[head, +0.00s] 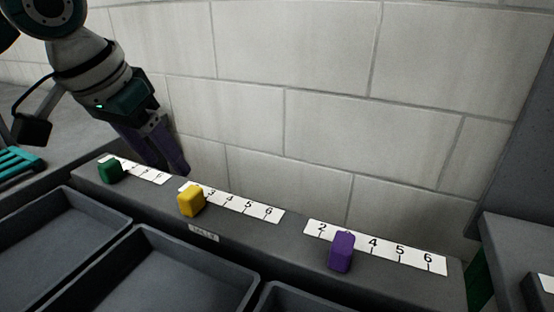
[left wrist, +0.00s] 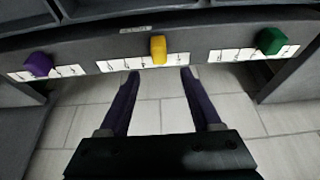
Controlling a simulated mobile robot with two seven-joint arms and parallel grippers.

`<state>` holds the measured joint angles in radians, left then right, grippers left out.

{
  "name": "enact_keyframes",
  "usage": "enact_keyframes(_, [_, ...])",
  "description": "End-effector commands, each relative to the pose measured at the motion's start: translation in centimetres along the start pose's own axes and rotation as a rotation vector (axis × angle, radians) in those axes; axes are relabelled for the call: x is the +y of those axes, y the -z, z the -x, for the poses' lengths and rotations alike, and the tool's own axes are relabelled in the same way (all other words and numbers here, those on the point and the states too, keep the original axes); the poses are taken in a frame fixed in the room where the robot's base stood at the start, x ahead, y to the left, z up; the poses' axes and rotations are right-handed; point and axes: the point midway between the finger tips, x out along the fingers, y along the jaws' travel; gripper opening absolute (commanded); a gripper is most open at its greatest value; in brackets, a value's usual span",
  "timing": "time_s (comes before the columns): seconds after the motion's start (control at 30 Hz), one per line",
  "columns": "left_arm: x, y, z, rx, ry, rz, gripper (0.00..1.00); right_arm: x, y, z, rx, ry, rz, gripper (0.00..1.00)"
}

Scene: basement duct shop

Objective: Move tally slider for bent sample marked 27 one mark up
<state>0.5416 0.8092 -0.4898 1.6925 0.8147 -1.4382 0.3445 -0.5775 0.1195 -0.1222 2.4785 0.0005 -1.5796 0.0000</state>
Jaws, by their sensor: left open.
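A grey tally ledge (head: 190,243) carries three block sliders, each at a white number strip. The green slider (head: 110,171) is at the left end of its strip. The yellow slider (head: 191,201) sits just left of the 3 on the middle strip. The purple slider (head: 342,251) sits between the 2 and the 4 on the right strip. I cannot read a 27 anywhere. My left gripper (head: 181,168) is behind the ledge, near the wall. In the left wrist view its open, empty fingers (left wrist: 160,74) point toward the yellow slider (left wrist: 158,49), apart from it. My right gripper is not in view.
Dark grey trays (head: 75,209) stand in front of the ledge. A pale block wall (head: 320,60) rises behind it. A grey unit (head: 520,235) stands at the right. A teal slatted object (head: 18,160) lies at the far left.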

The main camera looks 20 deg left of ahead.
Motion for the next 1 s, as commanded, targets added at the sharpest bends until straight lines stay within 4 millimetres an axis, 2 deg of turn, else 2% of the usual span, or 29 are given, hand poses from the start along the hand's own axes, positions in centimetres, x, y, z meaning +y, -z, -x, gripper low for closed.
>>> enact_keyframes(0.17, [-0.2,0.0,-1.6,-0.001,0.0,0.01,0.65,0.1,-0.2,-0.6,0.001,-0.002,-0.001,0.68])
enact_keyframes(0.4, [-0.2,0.0,-6.3,0.0,0.001,0.008,0.65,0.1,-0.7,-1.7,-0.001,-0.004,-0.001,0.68])
enact_keyframes(0.6, [-0.2,0.0,-9.1,0.0,0.002,0.007,0.65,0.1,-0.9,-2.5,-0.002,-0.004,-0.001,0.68])
enact_keyframes(0.73, [-0.2,0.1,-9.8,0.001,0.002,0.005,0.65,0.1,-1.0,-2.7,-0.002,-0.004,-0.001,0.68])
enact_keyframes(1.0, [-0.2,0.1,-9.9,0.001,0.003,0.004,0.65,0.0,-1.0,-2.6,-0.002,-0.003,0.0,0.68])
